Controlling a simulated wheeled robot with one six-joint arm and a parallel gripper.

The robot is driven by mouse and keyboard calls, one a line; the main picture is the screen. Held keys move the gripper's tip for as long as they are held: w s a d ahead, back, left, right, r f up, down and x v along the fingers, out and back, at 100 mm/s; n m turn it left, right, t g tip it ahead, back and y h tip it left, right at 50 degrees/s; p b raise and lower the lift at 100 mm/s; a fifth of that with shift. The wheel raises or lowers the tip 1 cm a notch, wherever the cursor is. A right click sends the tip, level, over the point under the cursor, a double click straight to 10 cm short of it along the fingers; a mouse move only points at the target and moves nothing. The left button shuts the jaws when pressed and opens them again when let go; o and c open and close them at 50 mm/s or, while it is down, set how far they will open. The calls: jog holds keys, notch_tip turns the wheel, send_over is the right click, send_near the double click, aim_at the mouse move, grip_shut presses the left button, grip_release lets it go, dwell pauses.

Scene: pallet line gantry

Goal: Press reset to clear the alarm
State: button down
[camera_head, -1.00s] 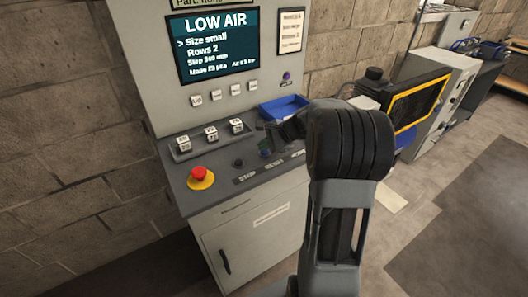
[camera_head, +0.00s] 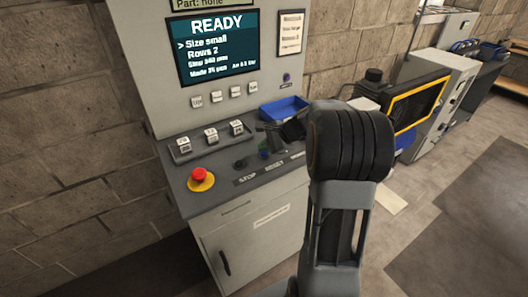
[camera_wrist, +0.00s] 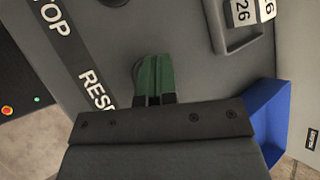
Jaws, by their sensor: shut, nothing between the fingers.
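The control panel's screen (camera_head: 217,46) reads READY, above lines of settings. The RESET label (camera_head: 273,165) is on the sloping desk of the panel and is partly visible in the wrist view (camera_wrist: 97,90). My gripper (camera_wrist: 154,78) is shut, its two green fingers side by side, with nothing between them. Its tips are at the desk surface beside the RESET label. The reset button itself is hidden behind the fingers, so I cannot tell whether they touch it. In the head view the gripper (camera_head: 265,153) is small and partly covered by my arm.
A red emergency stop (camera_head: 200,175) on a yellow base is at the desk's left. A dark knob (camera_head: 240,163) stands above the STOP label. Number wheels (camera_head: 211,135) are behind it. A blue tray (camera_head: 284,108) sits close to my gripper. Other machines stand at the right.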

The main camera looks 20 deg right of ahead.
aim_at(265, 153)
jog(key=shift+r, duration=0.5)
jog(key=shift+p, duration=0.3)
notch_tip(265, 153, up, 5)
jog(key=p, duration=0.4)
dwell(0.5)
